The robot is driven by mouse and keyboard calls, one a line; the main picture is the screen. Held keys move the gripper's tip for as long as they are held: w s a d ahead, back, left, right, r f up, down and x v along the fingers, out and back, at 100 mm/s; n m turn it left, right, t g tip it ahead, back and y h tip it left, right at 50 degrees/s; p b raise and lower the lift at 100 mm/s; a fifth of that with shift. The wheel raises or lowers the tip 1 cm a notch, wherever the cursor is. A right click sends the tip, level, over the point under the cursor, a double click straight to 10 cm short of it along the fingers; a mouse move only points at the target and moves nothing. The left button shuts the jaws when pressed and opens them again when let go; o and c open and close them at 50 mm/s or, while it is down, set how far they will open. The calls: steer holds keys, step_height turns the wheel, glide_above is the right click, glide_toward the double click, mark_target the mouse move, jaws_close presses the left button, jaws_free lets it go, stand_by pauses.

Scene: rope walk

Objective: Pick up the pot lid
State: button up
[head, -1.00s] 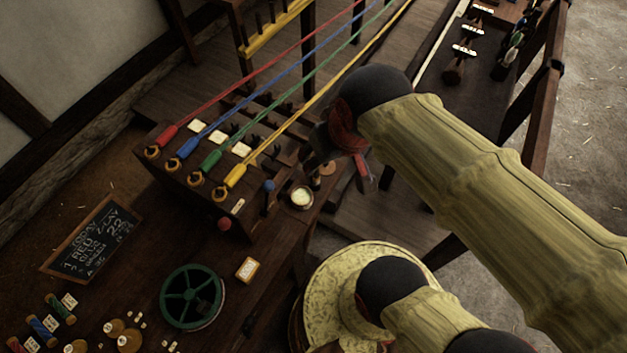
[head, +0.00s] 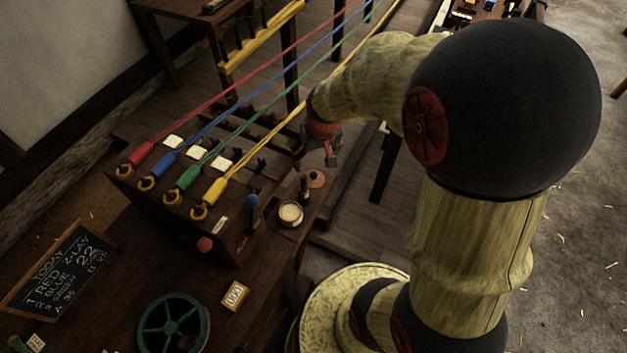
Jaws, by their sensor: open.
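The pot lid (head: 317,180), a small reddish-brown disc, lies on the right edge of the dark wooden bench in the head view. The small open pot (head: 290,214) with pale contents stands just in front of it and to its left. My gripper (head: 333,162) is open and empty, just behind the lid and slightly to its right in the picture. It appears above the lid and apart from it. The gripper is small and dark here, and part of it is hidden by my wrist.
A dark upright handle (head: 305,187) stands close beside the lid. Left of the pot are a blue-knobbed lever (head: 252,202) and a red knob (head: 205,244). Red, blue, green and yellow ropes (head: 222,187) run back from the hook block. A green wheel (head: 172,326) lies in front.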

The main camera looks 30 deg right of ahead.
steer(key=b, duration=0.2)
glide_above(314, 174)
steer(key=s, duration=0.1)
steer(key=f, duration=0.5)
steer(key=shift+s+a, duration=0.2)
steer(key=shift+b+x, duration=0.9)
steer(key=shift+x, duration=2.2)
steer(key=shift+w+r, duration=0.1)
steer(key=c, duration=1.1)
